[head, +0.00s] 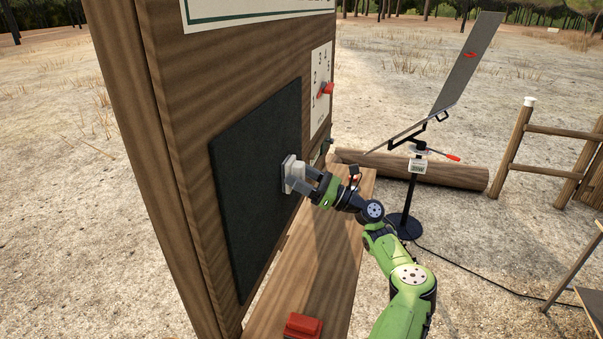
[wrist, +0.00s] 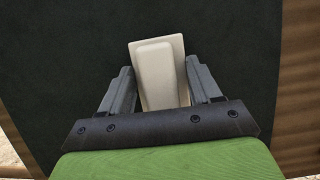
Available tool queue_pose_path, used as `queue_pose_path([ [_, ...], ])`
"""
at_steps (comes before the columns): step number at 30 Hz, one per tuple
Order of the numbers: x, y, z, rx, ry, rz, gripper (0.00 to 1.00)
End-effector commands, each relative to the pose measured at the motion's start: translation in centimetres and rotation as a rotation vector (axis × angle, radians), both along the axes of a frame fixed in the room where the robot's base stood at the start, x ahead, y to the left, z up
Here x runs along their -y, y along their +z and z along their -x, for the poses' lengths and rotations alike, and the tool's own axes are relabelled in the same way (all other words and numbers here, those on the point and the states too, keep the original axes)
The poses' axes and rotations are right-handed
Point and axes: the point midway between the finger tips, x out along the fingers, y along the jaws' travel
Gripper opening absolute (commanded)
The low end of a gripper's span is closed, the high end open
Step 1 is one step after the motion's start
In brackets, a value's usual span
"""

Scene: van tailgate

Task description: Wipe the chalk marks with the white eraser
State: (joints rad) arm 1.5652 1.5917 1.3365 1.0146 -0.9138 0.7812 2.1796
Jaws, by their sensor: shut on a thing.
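The white eraser (head: 290,172) is held in my gripper (head: 306,181) at the right part of the dark board (head: 240,185) in the head view. It appears to be against the board's face, but I cannot tell for certain that it touches. In the wrist view the eraser (wrist: 160,75) sits slightly tilted between the two grey fingers of my gripper (wrist: 158,92), with the dark board (wrist: 60,60) behind it. I can make out no chalk marks on the visible board surface; the part behind the eraser and gripper is hidden.
The board hangs on a wooden panel (head: 190,110) above a wooden ledge (head: 325,250). A red object (head: 303,326) lies on the ledge's near end. A numbered plate with a red pointer (head: 326,89) is right of the board. A black stand (head: 405,200) with a tilted panel stands further right.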

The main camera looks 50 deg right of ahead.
Motion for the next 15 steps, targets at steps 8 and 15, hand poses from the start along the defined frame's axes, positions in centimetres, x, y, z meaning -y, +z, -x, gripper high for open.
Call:
queue_pose_path([
  [8, -1.7, 0.3, 0.8, -0.001, 0.001, 0.0, 0.39],
  [15, -3.8, 0.5, 1.5, -0.001, 0.003, -0.001, 0.39],
])
